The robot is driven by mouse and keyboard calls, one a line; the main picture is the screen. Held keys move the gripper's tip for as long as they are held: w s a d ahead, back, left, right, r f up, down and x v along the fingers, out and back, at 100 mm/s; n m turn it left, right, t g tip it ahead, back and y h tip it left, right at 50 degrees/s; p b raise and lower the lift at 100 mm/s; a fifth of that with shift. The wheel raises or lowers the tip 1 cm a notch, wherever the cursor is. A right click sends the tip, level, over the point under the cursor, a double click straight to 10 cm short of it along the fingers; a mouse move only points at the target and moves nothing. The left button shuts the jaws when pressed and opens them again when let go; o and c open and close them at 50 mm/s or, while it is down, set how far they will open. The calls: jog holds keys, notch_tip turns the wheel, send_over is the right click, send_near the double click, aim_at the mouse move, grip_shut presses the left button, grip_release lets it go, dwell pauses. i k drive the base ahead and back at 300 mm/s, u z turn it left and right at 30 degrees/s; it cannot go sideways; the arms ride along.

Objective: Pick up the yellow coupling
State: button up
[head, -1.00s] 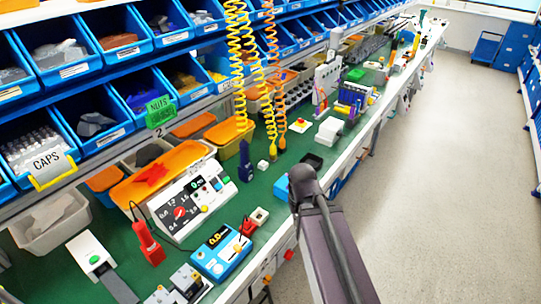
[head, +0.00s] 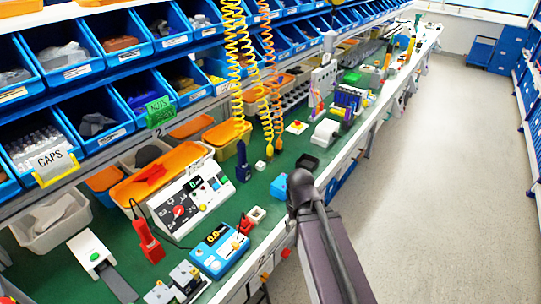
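Two yellow coiled hoses hang over the green bench. The right one's narrow yellow lower end (head: 269,150) hangs just above the bench top; this may be the yellow coupling, but it is too small to be sure. An orange coil hangs close to its right. My arm rises from the bottom of the head view, ending in a dark rounded joint at the bench's front edge, to the right of and nearer than the coil ends. My gripper's fingers do not show, so whether it holds anything cannot be seen.
A white panel with a red knob (head: 179,211), a blue meter (head: 220,250) and a red handheld tool (head: 148,240) stand on the near bench. A small blue box (head: 279,187) sits beside my arm. Blue bins (head: 92,110) line the shelves behind. The aisle floor (head: 440,180) at right is clear.

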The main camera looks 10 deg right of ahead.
aim_at(269, 148)
jog(key=k, duration=1.2)
jog(key=z, duration=0.4)
jog(key=i, duration=1.95)
jog(key=u, duration=0.7)
